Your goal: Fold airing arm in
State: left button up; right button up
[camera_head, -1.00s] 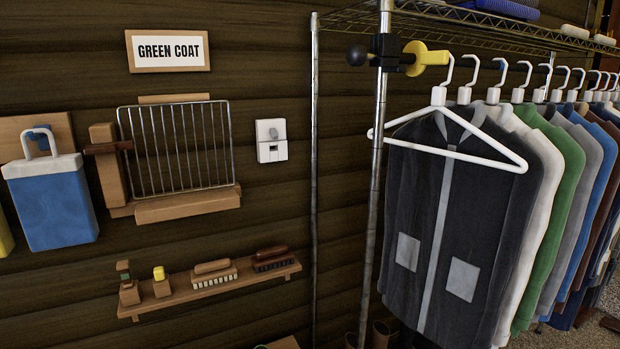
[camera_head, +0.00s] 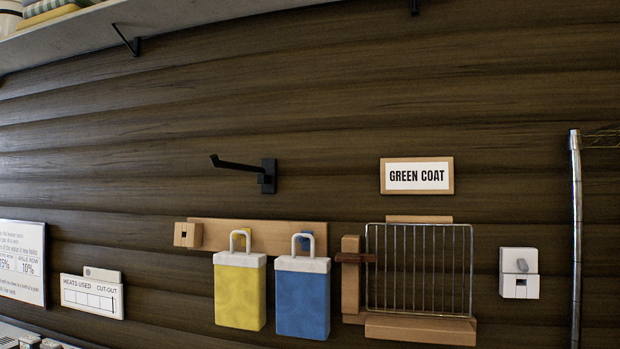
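A black arm (camera_head: 235,164) sticks out from a small black wall plate (camera_head: 268,176) on the dark plank wall, left of the middle of the head view. It points left and toward me, with a short upturned tip. Nothing hangs on it. It looks like the airing arm, but no label on it confirms this. Neither of my grippers is in view.
Below the arm, a yellow bag (camera_head: 240,295) and a blue bag (camera_head: 303,300) hang from a wooden rail (camera_head: 213,236). Right are a GREEN COAT sign (camera_head: 417,176), a wire rack (camera_head: 420,268), a white switch box (camera_head: 519,285) and a metal post (camera_head: 575,230). A shelf (camera_head: 100,38) runs above.

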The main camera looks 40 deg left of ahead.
aim_at(214, 159)
jog(key=u, duration=2.5)
jog(key=i, duration=0.6)
jog(key=z, duration=2.2)
